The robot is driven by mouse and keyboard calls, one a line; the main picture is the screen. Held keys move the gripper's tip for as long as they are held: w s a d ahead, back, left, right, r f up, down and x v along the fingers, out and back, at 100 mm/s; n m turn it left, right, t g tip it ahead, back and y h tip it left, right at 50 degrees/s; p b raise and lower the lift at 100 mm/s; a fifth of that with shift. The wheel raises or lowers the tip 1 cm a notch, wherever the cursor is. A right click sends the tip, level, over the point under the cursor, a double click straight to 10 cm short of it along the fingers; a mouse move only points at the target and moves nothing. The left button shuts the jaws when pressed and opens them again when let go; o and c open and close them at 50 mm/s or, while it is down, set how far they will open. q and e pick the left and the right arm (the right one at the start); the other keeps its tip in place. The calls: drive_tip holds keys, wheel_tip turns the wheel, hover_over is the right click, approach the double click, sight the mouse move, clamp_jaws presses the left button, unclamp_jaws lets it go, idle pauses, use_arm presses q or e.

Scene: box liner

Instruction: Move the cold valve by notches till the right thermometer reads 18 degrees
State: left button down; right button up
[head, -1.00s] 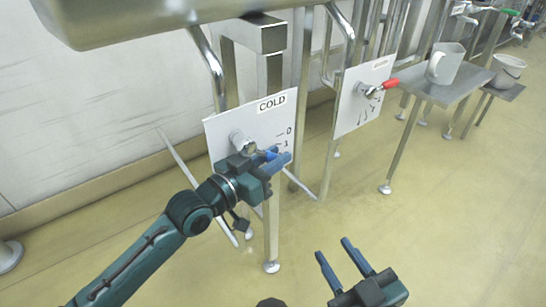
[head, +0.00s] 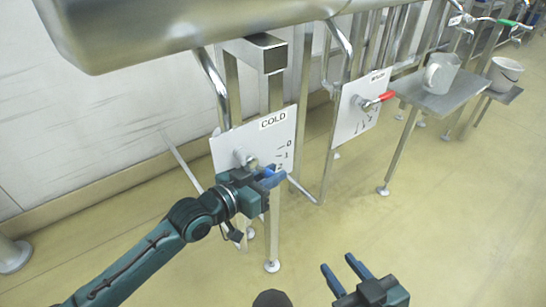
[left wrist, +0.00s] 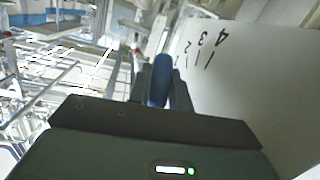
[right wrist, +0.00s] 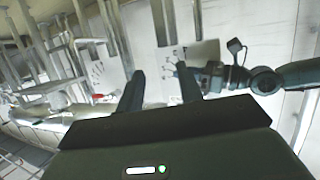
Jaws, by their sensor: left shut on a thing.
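A white panel marked COLD (head: 232,146) carries a round metal valve hub (head: 246,158) and a scale with 0, 1 and 2 visible at its right edge. My left gripper (head: 274,178) is shut on the blue valve handle (head: 268,171), which points right and down near the 2 mark. In the left wrist view the blue handle (left wrist: 160,80) lies between the fingers, with marks 1 to 4 on the panel beside it. My right gripper (head: 338,263) is open and empty, low in front of the panels. No thermometer reading is visible.
A second panel (head: 352,117) with a red handle (head: 380,98) stands to the right. A grey jug (head: 441,73) sits on a metal stand (head: 440,98), with a white bucket (head: 505,74) beyond. A thick metal pipe (head: 150,40) crosses the top. The floor at right is clear.

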use_arm(q)
drive_tip(key=p, duration=0.2)
drive_tip(key=a+g+y+p, duration=0.1)
drive_tip(key=p, duration=0.1)
drive_tip(key=shift+s+r, duration=0.15)
drive_tip(key=shift+s, duration=0.15)
drive_tip(key=shift+p, duration=0.65)
drive_tip(key=shift+s+a+f+g+y+p, duration=0.15)
drive_tip(key=shift+f+g+y+p, duration=0.15)
drive_tip(key=shift+f+y+p, duration=0.2)
drive_tip(key=shift+f, duration=0.1)
use_arm(e)
wheel_tip(320, 180, up, 6)
drive_tip(key=s+d+m+h, duration=0.1)
drive_tip(key=d+m, duration=0.1)
drive_tip(key=shift+r, duration=0.25)
use_arm(q)
drive_tip(key=c, duration=1.3)
unclamp_jaws()
